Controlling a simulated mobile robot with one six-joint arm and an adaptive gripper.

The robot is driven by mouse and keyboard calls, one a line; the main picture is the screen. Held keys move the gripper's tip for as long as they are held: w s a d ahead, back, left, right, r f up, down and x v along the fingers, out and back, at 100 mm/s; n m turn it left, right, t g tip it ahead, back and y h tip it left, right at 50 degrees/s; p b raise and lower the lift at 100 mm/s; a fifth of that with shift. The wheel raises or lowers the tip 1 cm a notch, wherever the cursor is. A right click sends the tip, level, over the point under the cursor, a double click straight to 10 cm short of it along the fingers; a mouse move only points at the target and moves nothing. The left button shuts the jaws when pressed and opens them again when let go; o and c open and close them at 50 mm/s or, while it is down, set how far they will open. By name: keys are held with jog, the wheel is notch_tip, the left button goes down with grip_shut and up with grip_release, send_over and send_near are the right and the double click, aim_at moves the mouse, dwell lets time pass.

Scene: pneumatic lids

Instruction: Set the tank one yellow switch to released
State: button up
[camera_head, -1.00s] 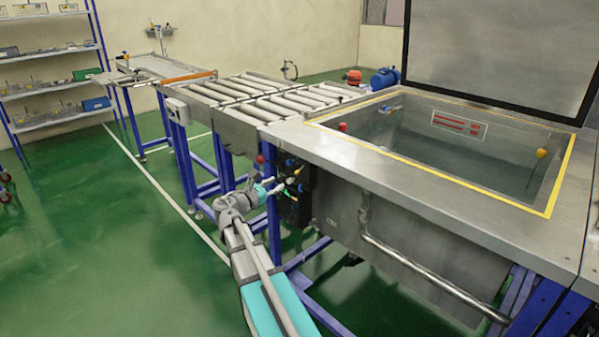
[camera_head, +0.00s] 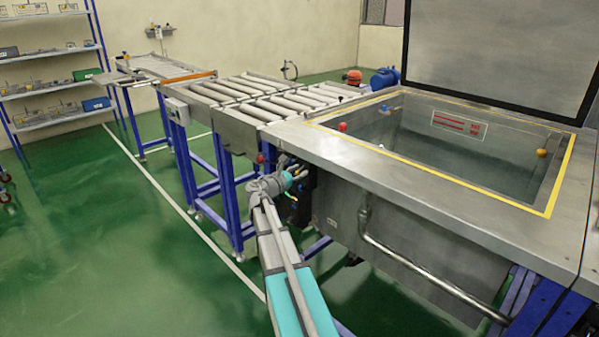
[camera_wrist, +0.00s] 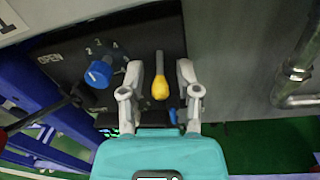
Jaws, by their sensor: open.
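The yellow switch (camera_wrist: 160,84) is a yellow-tipped lever on a dark control panel (camera_wrist: 75,62) in the wrist view. It lies between the two fingers of my gripper (camera_wrist: 160,95), which is open with a gap on each side of the lever. In the head view, my gripper (camera_head: 297,172) is at the panel below the tank's left front corner. My own arm hides most of the panel and the yellow switch there. The tank (camera_head: 400,180) has a steel rim and its lid (camera_head: 500,50) stands raised.
A blue knob (camera_wrist: 98,74) with numbers around it sits left of my gripper. A small blue part (camera_wrist: 173,116) is just below the yellow lever. A black lever (camera_wrist: 50,112) with a red end is at the left. A steel pipe (camera_wrist: 296,72) runs at the right.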

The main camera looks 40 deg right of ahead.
grip_shut()
jog(key=shift+d, duration=0.1)
